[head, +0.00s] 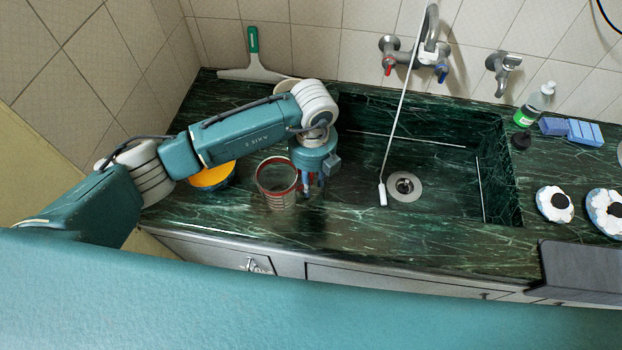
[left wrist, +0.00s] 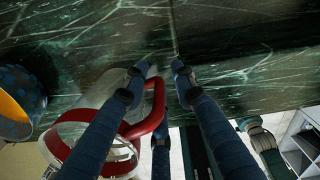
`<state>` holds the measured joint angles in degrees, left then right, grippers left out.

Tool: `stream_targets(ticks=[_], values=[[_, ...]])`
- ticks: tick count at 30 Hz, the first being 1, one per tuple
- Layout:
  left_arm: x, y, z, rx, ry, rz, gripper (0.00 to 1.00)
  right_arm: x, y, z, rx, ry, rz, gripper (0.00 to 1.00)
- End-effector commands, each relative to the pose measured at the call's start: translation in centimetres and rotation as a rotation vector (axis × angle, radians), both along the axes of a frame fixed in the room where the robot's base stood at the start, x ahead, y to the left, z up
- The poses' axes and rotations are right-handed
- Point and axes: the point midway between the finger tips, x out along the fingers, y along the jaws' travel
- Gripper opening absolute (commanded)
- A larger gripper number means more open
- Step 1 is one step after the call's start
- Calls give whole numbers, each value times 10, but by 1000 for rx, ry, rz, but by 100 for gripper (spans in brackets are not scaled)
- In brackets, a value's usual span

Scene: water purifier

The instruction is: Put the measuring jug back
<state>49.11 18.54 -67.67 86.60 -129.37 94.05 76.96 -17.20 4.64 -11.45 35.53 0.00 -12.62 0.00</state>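The measuring jug (head: 278,187), clear with a red rim, stands on the dark green counter left of the sink. It also shows in the left wrist view (left wrist: 128,152), with its red handle (left wrist: 156,108) in the space between my blue fingers. My left gripper (head: 312,184) points down close to the jug's right side, at the handle. Its fingertips (left wrist: 160,72) are spread apart, so it looks open. I cannot tell whether a finger touches the handle. My right gripper is not in view.
An orange-lined bowl (head: 213,177) stands left of the jug, partly behind my arm. The sink (head: 440,185) lies to the right, with a white rod (head: 400,110) slanting across it.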

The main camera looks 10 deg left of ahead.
Motion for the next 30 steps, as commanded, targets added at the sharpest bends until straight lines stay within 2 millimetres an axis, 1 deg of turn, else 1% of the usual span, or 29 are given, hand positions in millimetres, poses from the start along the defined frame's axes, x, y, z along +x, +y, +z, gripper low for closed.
stream_targets(ticks=[4, 6, 8, 11, 18, 21, 25, 30], values=[[0, 0, 2, 0, 0, 0, 27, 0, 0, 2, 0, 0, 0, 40], [0, 0, 7, 0, 0, 0, 27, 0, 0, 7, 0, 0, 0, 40], [1, -1, 11, -2, -3, 0, 27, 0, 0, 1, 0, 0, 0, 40], [2, -1, 28, -4, -5, -1, 27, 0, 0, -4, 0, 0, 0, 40], [2, -2, 81, -2, -6, 0, 27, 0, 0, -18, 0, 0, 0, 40], [1, -2, 99, -1, -4, -1, 27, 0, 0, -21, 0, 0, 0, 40], [0, -2, 115, 0, -2, 0, 27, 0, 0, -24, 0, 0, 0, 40], [0, -2, 124, 0, 0, -1, 27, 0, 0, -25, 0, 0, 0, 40]])
